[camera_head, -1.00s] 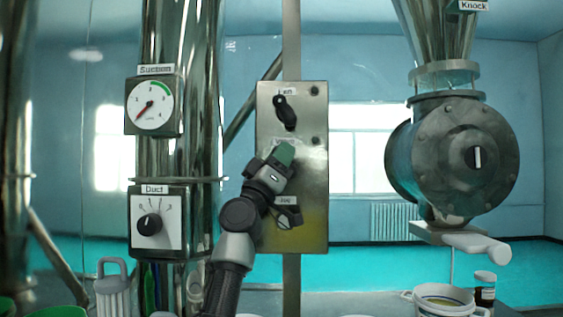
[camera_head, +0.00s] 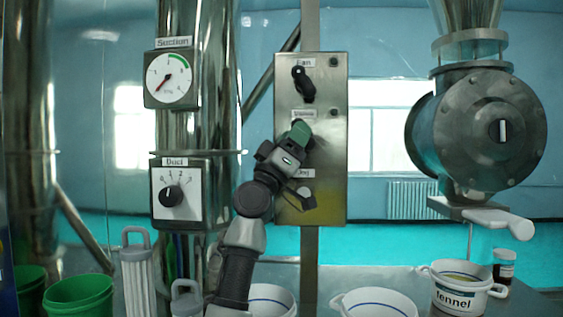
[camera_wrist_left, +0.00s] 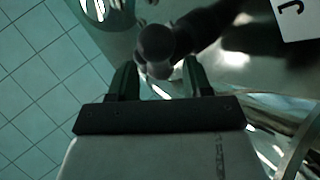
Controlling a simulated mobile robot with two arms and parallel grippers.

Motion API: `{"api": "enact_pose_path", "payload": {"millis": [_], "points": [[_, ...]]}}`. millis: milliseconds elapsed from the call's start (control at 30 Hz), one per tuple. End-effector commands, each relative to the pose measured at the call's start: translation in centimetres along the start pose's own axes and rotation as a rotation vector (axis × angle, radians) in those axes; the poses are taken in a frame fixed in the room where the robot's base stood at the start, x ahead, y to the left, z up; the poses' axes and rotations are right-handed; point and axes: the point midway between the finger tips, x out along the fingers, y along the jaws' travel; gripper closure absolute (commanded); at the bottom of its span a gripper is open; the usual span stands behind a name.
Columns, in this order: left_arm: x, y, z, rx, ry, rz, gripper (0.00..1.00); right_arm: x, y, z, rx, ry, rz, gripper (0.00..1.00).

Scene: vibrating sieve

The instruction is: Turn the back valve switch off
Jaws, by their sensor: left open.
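A metal switch panel (camera_head: 338,150) hangs on a post in the head view. Its black fan switch (camera_head: 304,85) is at the top, a blurred label (camera_head: 303,114) is in the middle, and a lower switch (camera_head: 304,194) sits below. My left gripper (camera_head: 301,132) is at the panel's middle, just under the blurred label, and hides whatever switch is there. In the left wrist view the gripper (camera_wrist_left: 158,78) is open, with a dark rounded knob (camera_wrist_left: 155,45) just beyond and between its fingertips. Contact cannot be told. My right gripper is not in view.
A duct dial (camera_head: 172,195) and suction gauge (camera_head: 170,80) are left of the panel. A round metal housing (camera_head: 480,130) with a white handle (camera_head: 490,219) is at right. White tubs (camera_head: 375,303), a fennel pot (camera_head: 455,298) and green buckets (camera_head: 80,298) stand below.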

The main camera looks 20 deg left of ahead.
Motion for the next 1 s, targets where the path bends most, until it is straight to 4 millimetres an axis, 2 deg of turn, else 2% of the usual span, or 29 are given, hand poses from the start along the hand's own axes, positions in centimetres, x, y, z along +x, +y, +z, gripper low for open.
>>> {"api": "enact_pose_path", "payload": {"millis": [33,200,400,600,1000], "points": [[-1.3,-0.2,0.2,0.003,0.000,-0.001,0.50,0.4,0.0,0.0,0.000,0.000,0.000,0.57],[-4.6,-0.2,0.2,0.002,0.001,-0.001,0.50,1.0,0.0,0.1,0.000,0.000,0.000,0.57],[-7.4,-0.1,0.1,0.000,0.000,-0.002,0.50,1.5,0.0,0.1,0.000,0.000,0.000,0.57],[-8.2,-0.1,0.0,-0.001,0.000,-0.001,0.50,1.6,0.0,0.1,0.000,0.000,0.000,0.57],[-8.2,-0.1,0.0,-0.001,0.000,-0.001,0.50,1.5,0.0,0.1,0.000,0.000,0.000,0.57]]}}
